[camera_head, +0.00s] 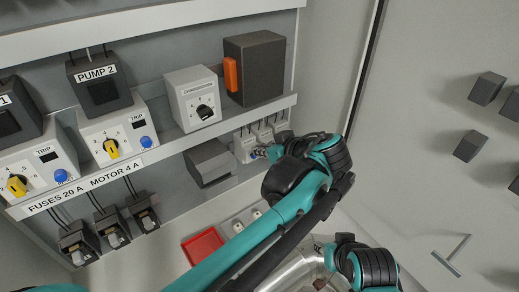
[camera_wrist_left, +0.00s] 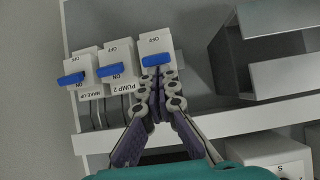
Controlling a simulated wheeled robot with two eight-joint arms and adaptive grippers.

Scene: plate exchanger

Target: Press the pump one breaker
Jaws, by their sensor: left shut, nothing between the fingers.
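Three small white breakers with blue levers stand in a row in the left wrist view. One is labelled MAKE-UP (camera_wrist_left: 79,68) and the middle one PUMP 2 (camera_wrist_left: 116,56). The third breaker (camera_wrist_left: 155,42) has its name label hidden behind my fingers; its blue lever (camera_wrist_left: 157,61) shows below the word OFF. My left gripper (camera_wrist_left: 158,76) is shut and empty, its fingertips at the lower edge of that lever; I cannot tell whether they touch. In the head view the gripper (camera_head: 262,152) is small and partly hidden, beside the breaker row (camera_head: 245,147). My right gripper is not in view.
A grey open-sided box (camera_wrist_left: 232,60) stands beside the third breaker and also shows in the head view (camera_head: 209,162). A shelf edge (camera_wrist_left: 220,125) runs below the breakers. A commissioning switch box (camera_head: 193,99), a dark box with an orange handle (camera_head: 255,70) and a red tray (camera_head: 204,247) are nearby.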

